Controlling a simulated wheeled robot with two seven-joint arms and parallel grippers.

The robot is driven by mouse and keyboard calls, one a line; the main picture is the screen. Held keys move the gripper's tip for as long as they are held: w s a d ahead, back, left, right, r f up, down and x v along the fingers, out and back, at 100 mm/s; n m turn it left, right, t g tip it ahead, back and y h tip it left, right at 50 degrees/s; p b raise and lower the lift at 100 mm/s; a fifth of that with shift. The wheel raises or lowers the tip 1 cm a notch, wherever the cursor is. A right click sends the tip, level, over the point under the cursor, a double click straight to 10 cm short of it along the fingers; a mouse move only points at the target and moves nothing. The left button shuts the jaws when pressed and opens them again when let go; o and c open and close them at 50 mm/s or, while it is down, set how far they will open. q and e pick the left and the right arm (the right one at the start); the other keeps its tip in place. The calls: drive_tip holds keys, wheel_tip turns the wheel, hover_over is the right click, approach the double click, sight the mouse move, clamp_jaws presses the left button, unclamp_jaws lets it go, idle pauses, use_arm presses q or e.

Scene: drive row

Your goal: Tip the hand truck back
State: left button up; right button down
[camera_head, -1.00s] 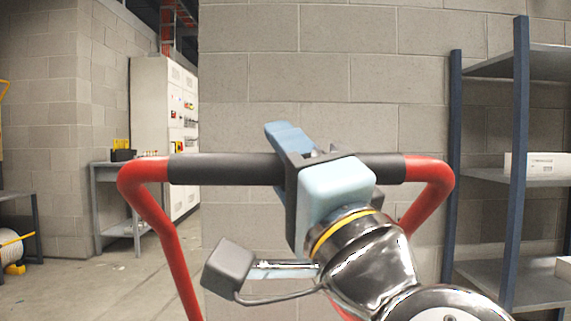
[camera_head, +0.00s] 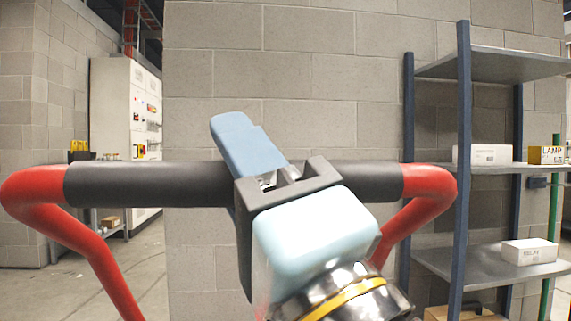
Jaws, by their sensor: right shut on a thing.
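The hand truck's red frame (camera_head: 85,240) fills the foreground, with a dark grey grip on its top crossbar (camera_head: 150,184). The bar runs nearly level across the view. My right gripper (camera_head: 262,172) is shut on the grip, a little right of its middle, with a blue finger showing above and behind the bar. The gripper's body and wrist hide part of the bar and the right side of the frame. The lower part of the hand truck is out of view. My left gripper is not in view.
A block wall (camera_head: 310,75) stands behind the hand truck. A shelf rack (camera_head: 463,150) with boxes, one of them white (camera_head: 528,251), stands at the right. A white control cabinet (camera_head: 115,100) and a small bench stand at the back left. Some floor shows at the left.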

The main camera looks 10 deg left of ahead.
drive_tip(key=c, duration=0.8)
unclamp_jaws()
drive_tip(key=shift+w+a+f, duration=0.2)
drive_tip(key=shift+w+f, duration=0.2)
drive_tip(key=shift+f, duration=0.25)
drive_tip(key=shift+r, duration=0.1)
drive_tip(key=shift+s+d+r, duration=0.1)
drive_tip(key=shift+r, duration=0.05)
drive_tip(key=shift+s, duration=0.1)
drive_tip(key=v, duration=1.3)
drive_tip(key=shift+s+d+f+b, duration=0.2)
drive_tip(key=shift+s+d+b, duration=0.05)
drive_tip(key=shift+b, duration=0.05)
